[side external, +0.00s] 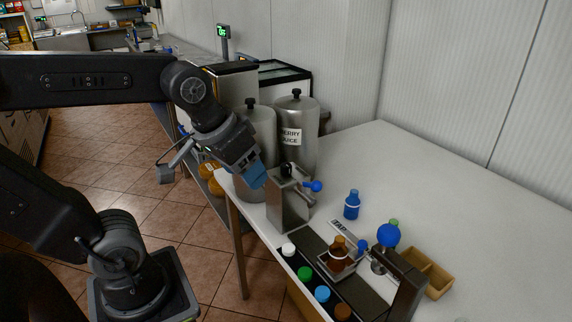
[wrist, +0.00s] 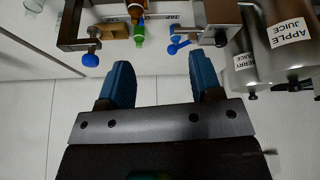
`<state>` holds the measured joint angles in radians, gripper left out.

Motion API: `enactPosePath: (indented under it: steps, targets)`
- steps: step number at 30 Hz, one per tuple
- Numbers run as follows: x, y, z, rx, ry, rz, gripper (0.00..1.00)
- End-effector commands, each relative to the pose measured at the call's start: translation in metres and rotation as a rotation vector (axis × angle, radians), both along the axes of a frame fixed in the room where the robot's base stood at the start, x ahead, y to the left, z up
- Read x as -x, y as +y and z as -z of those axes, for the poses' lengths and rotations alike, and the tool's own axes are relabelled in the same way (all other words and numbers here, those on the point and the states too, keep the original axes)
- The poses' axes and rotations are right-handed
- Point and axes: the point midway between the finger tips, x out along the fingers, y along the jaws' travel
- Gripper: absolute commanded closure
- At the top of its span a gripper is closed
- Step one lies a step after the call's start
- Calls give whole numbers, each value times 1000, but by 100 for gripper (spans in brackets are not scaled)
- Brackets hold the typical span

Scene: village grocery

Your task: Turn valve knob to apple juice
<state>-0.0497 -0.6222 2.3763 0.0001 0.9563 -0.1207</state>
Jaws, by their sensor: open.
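A metal valve box (side external: 287,203) stands on the white counter, with a black knob (side external: 286,170) on top and a blue-ended lever (side external: 315,186) on its right. In the wrist view the black knob (wrist: 221,38) is right of my fingers, at the box's edge; which way it points is unclear. The apple juice urn (wrist: 284,38) and the berry juice urn (wrist: 240,66) are at the right there. The berry juice urn (side external: 297,132) also shows behind the box in the side view. My gripper (side external: 258,175) has its blue fingers apart (wrist: 160,62) and empty, left of the knob.
A blue bottle (side external: 352,206) stands right of the box. A brown bottle (side external: 339,251) sits at a capping stand with a blue ball handle (side external: 388,235). Several coloured caps lie along the front, and a wooden tray (side external: 441,284) is at the right. The counter's back right is clear.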

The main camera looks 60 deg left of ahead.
Motion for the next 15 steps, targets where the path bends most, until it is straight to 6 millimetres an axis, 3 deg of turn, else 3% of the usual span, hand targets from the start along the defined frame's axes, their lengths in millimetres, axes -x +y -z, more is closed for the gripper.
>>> enactPosePath:
  steps: [7,15]
  targets:
    - [-84,50,-24,133,161,-457,41]
    - [-161,123,-12,239,305,-948,41]
